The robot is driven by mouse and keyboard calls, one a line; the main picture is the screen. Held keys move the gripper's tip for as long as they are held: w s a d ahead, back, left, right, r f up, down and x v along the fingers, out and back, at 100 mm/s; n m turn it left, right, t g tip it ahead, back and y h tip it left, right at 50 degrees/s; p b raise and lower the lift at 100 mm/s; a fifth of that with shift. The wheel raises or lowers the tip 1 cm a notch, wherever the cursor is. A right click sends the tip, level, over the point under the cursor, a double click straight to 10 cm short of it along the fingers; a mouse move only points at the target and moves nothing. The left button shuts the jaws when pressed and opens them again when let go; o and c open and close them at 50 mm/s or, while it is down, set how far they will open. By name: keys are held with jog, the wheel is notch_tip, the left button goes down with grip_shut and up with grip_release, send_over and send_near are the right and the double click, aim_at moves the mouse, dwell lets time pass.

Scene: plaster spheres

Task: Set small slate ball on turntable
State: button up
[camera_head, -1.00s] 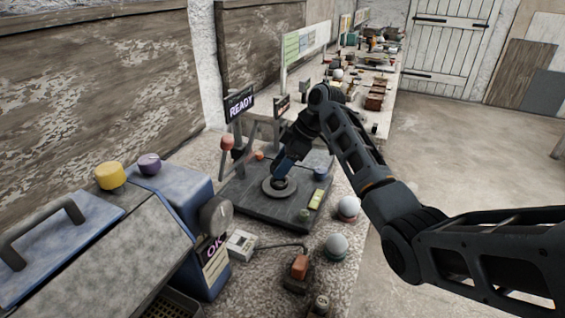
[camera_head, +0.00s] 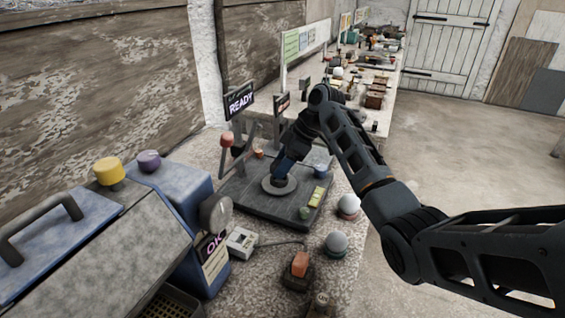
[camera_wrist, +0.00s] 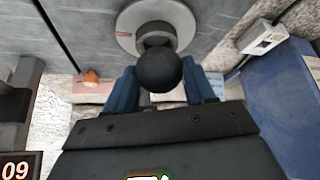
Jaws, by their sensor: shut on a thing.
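The small slate ball (camera_wrist: 159,70) is dark and round, between the blue fingers of my gripper (camera_wrist: 160,84) in the wrist view. My gripper is shut on it. The turntable (camera_wrist: 130,36) is a pale grey disc with a short raised seat at its centre. The ball overlaps that seat in the wrist view; I cannot tell whether they touch. In the head view my gripper (camera_head: 281,172) points down at the middle of the turntable (camera_head: 268,189), and the ball is mostly hidden there.
The turntable sits on a dark slab (camera_head: 255,207). A READY sign (camera_head: 240,101) stands behind it. A grey sphere (camera_head: 336,241) and an orange-topped block (camera_head: 300,265) stand in front. A blue machine (camera_head: 190,190) is at left. Open floor lies to the right.

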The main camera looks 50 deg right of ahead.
jog(key=shift+f+b, duration=0.4)
jog(key=shift+f, duration=0.4)
jog(key=o, duration=1.3)
jog(key=shift+r+p, duration=1.7)
jog(key=shift+r, duration=0.35)
